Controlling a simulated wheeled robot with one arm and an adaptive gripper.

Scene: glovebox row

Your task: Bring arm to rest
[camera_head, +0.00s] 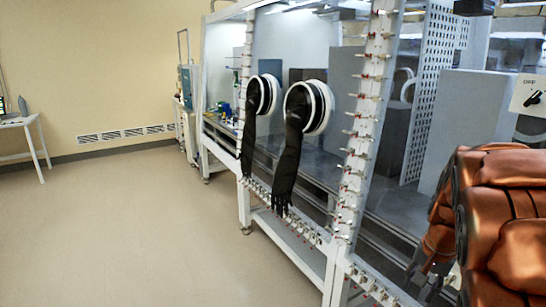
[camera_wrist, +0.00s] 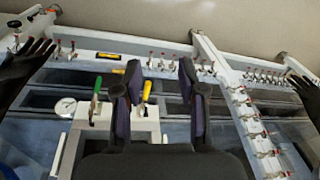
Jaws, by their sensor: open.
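My gripper (camera_wrist: 160,92) shows in the wrist view. Its two dark fingers stand apart with nothing between them. Beyond the fingers are the glovebox frame and a panel with green and yellow handles. I cannot tell how far the fingertips are from it. In the head view my orange arm (camera_head: 500,220) fills the lower right, close to the glovebox front.
The glovebox row (camera_head: 372,110) runs along the right, with clamps on its white posts. Two black gloves (camera_head: 287,165) hang from round ports. In the wrist view a round gauge (camera_wrist: 65,107) sits left of the green handle (camera_wrist: 97,84) and yellow handle (camera_wrist: 147,90). Open floor (camera_head: 130,220) lies left.

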